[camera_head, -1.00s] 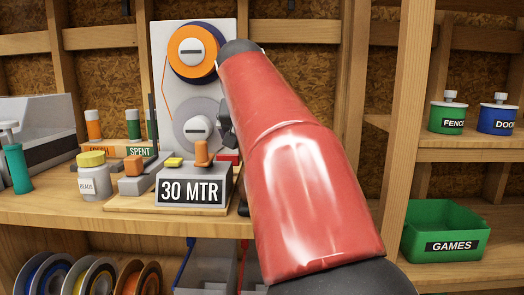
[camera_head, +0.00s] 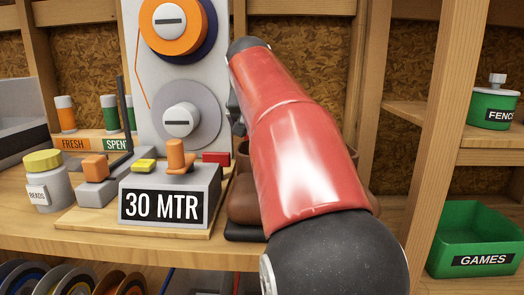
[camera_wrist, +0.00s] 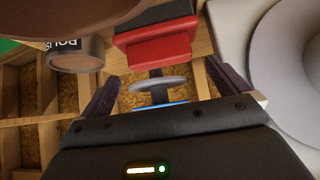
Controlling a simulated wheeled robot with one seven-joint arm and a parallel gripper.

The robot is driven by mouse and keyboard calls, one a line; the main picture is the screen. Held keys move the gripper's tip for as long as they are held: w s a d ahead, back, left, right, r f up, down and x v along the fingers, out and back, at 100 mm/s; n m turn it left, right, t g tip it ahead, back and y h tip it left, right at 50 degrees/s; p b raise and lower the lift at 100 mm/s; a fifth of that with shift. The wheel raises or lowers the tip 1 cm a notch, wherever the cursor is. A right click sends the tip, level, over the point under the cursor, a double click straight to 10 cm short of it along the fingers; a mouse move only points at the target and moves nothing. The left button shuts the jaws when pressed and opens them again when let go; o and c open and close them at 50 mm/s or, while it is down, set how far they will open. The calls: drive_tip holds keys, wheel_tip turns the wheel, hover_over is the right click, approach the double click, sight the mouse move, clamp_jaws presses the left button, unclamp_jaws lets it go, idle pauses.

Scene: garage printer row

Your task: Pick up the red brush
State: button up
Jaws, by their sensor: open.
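A red block-shaped thing with a dark part (camera_wrist: 160,50) shows at the top middle of the wrist view. It may be the red brush, but I cannot tell for sure. My gripper (camera_wrist: 160,88) is open, its two dark fingers apart and empty, with the red thing ahead of the gap; contact does not show. In the head view a small red piece (camera_head: 216,158) sits at the back right of the 30 MTR block; I cannot tell if it is the same thing. My red arm hides much of the shelf there, and the fingers are mostly hidden.
The 30 MTR block (camera_head: 170,207) and a bead jar (camera_head: 46,184) stand on the shelf at left. A spool panel (camera_head: 146,100) rises behind. Brown items (camera_head: 243,205) lie beside my arm. A polish tin (camera_wrist: 76,56) is near my gripper. A green GAMES bin (camera_head: 475,222) is at right.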

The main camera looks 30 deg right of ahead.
drive_tip(key=x, duration=0.3)
drive_tip(key=shift+f, duration=0.1)
drive_tip(key=c, duration=1.2)
drive_tip(key=shift+c, duration=0.2)
